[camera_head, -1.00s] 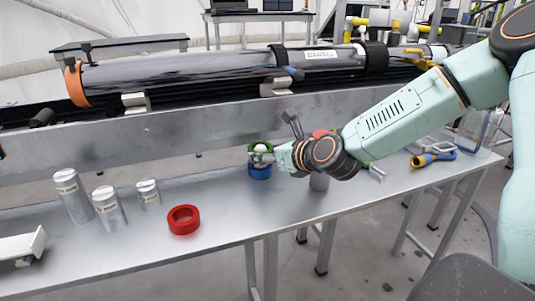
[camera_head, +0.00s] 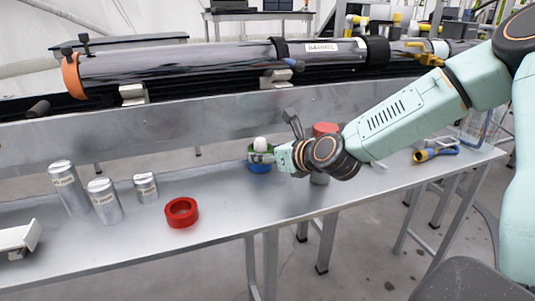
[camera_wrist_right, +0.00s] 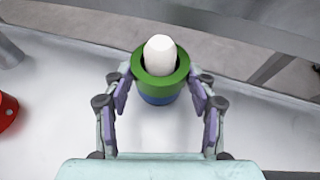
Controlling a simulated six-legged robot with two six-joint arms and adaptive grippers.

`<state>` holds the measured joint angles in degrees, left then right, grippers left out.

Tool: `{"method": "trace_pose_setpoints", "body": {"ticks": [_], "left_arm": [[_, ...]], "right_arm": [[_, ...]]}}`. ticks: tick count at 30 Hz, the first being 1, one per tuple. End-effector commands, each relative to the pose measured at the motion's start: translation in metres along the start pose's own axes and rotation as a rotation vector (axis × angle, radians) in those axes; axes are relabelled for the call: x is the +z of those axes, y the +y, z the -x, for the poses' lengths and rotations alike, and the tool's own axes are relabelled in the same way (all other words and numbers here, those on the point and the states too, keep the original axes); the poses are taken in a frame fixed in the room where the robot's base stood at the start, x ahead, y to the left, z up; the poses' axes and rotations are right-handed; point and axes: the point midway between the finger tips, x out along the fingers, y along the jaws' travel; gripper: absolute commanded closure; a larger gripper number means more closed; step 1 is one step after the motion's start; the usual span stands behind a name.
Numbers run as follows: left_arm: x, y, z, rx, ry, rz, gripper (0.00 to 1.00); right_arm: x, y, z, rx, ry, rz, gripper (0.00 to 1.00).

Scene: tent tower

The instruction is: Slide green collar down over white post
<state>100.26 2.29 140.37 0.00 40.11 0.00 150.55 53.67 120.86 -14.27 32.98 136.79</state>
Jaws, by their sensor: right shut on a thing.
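The white post (camera_head: 260,142) stands upright on the bench, and its rounded top sticks up out of the green collar (camera_head: 252,155). The green collar is around the post, right above a blue ring (camera_head: 260,168); I cannot tell if the two touch. My right gripper (camera_head: 267,155) is shut on the green collar from the right. In the right wrist view, its fingers (camera_wrist_right: 160,80) press both sides of the green collar (camera_wrist_right: 160,86), with the white post (camera_wrist_right: 160,52) inside and the blue ring (camera_wrist_right: 158,100) just below. My left gripper is not in view.
A red ring (camera_head: 182,213) lies on the metal bench (camera_head: 225,215). Several silver cylinders (camera_head: 103,202) stand to its left. A red-topped object (camera_head: 325,128) is partly hidden behind my right arm. A long dark barrel (camera_head: 180,65) lies along the back. A blue-and-yellow tool (camera_head: 435,154) lies at right.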

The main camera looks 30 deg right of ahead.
Motion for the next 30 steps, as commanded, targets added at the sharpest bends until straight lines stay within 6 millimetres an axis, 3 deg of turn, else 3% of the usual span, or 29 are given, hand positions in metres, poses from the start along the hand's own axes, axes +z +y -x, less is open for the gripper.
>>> {"method": "trace_pose_setpoints", "body": {"ticks": [5,6,15,25,30], "left_arm": [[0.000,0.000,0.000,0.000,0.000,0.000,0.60],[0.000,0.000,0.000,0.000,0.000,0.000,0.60],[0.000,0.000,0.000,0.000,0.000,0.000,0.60],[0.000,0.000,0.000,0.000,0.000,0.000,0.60],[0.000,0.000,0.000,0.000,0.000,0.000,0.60]], "right_arm": [[0.001,0.000,0.000,0.000,-0.001,0.000,0.78],[0.001,0.000,0.000,0.000,-0.001,0.000,0.42],[0.001,0.000,0.000,0.000,-0.001,0.000,0.17],[0.001,0.000,0.000,0.000,0.000,0.000,0.17],[0.015,0.000,0.005,-0.002,-0.004,-0.002,0.17]]}}
